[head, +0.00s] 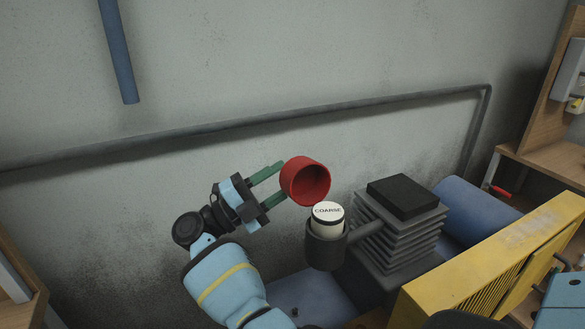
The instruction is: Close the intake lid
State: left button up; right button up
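The red intake lid (306,181) is a round cap standing open and tilted above the intake, its hollow side facing right and down. The dark grey intake cup (326,251) below it holds a white canister (328,218) labelled "COARSE". My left gripper (281,181) is at the lid's left side with its two green fingers spread apart. The fingertips are close to the lid's outer back; I cannot tell whether they touch it. The lid's hinge is not clearly visible. My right gripper is not in view.
Right of the cup are grey stacked bellows (398,235) with a black top plate (403,196). A blue cylinder (480,212) and a yellow slatted panel (490,262) stand farther right. A grey pipe (250,122) runs along the wall. The space above the lid is clear.

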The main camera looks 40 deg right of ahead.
aim_at(291, 174)
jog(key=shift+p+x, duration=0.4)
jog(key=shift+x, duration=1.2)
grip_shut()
